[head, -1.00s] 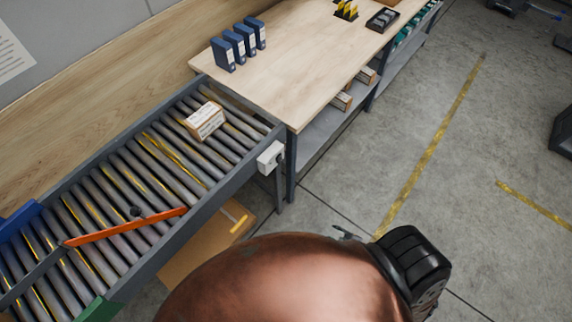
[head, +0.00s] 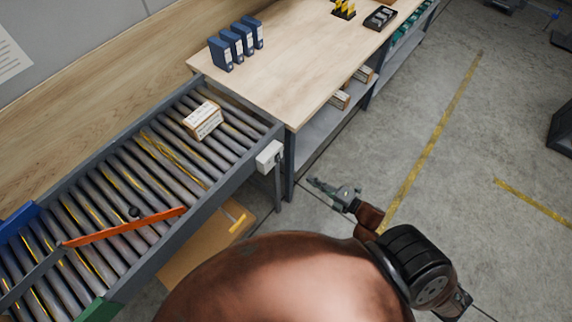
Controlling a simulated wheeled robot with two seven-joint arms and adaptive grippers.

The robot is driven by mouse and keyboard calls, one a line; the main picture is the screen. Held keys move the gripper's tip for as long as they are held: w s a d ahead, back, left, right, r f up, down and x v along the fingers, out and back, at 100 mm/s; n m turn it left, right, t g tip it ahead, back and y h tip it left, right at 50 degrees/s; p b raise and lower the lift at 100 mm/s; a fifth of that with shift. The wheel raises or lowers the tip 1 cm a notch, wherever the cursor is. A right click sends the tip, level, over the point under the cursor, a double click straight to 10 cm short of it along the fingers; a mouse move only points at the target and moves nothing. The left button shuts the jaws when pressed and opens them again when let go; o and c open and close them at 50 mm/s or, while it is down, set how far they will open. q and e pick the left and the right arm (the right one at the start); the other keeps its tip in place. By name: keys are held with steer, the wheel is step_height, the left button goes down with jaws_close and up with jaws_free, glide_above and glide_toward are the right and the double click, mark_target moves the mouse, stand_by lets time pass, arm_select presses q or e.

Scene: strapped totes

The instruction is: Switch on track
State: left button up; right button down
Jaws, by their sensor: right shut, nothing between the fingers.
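The roller track (head: 110,190) runs from the lower left to the table, with grey rollers in a dark frame. A small white box (head: 269,155), which looks like a switch box, is fixed to the outer side of its frame near the table end. A dark part shows on its right side, too small to read. My right gripper (head: 314,183) is shut and empty, to the right of and below the white box in the picture, apart from it. It points left towards the table leg. My left gripper is not in view.
A brown and white carton (head: 203,120) sits on the rollers. An orange bar (head: 125,227) crosses the track. The wooden table (head: 290,75) holds blue binders (head: 237,45). A cardboard box (head: 205,245) lies below the track.

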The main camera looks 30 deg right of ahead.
mark_target(279, 160)
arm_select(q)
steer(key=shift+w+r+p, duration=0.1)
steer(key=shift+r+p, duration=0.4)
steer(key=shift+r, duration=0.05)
arm_select(e)
steer(key=x, duration=1.4)
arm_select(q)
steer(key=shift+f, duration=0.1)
arm_select(e)
steer(key=shift+w, duration=0.1)
